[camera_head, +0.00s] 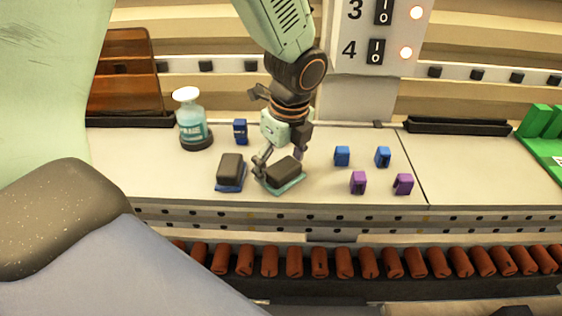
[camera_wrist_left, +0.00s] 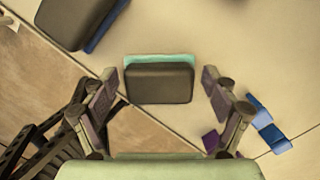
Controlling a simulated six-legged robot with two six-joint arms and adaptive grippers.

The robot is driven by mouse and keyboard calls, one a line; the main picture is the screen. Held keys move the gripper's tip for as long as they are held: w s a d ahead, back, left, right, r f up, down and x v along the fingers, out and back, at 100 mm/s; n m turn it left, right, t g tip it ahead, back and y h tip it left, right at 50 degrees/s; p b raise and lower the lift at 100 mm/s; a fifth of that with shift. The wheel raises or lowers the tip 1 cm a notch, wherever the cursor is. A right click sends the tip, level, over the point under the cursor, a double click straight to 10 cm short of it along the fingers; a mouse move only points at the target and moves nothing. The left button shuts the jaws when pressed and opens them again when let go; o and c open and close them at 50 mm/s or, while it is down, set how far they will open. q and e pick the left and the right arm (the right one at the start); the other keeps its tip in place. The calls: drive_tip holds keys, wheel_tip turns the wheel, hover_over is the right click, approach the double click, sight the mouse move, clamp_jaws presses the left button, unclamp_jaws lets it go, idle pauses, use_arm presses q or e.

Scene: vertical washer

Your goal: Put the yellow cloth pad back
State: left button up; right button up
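No pad that is clearly yellow shows. A dark block with a green pad (camera_head: 292,187) under it stands on the white bench, and it also shows in the left wrist view (camera_wrist_left: 160,83). A second dark block with a blue pad (camera_head: 230,171) stands to its left, partly cut off in the left wrist view (camera_wrist_left: 75,20). My left gripper (camera_head: 278,160) points down over the green-padded block. In the left wrist view its open fingers (camera_wrist_left: 158,78) are spread to either side of that block, with gaps visible. My right gripper is not in view.
A spray-type bottle (camera_head: 192,122) and a small blue block (camera_head: 240,131) stand behind. Small blue blocks (camera_head: 342,156) and purple blocks (camera_head: 358,182) stand to the right. A green rack (camera_head: 543,135) is at far right. A row of red-brown cylinders (camera_head: 320,262) runs below the bench's front edge.

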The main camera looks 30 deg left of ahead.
sight(287, 168)
use_arm(q)
drive_tip(key=shift+a, duration=0.1)
drive_tip(key=shift+s+r, duration=0.1)
drive_tip(key=shift+d+r, duration=0.25)
wheel_tip(287, 168, up, 12)
drive_tip(key=d, duration=0.1)
drive_tip(key=shift+d+f, duration=0.25)
drive_tip(key=shift+a, duration=0.1)
drive_tip(key=shift+s, duration=0.25)
drive_tip(key=shift+w, duration=0.2)
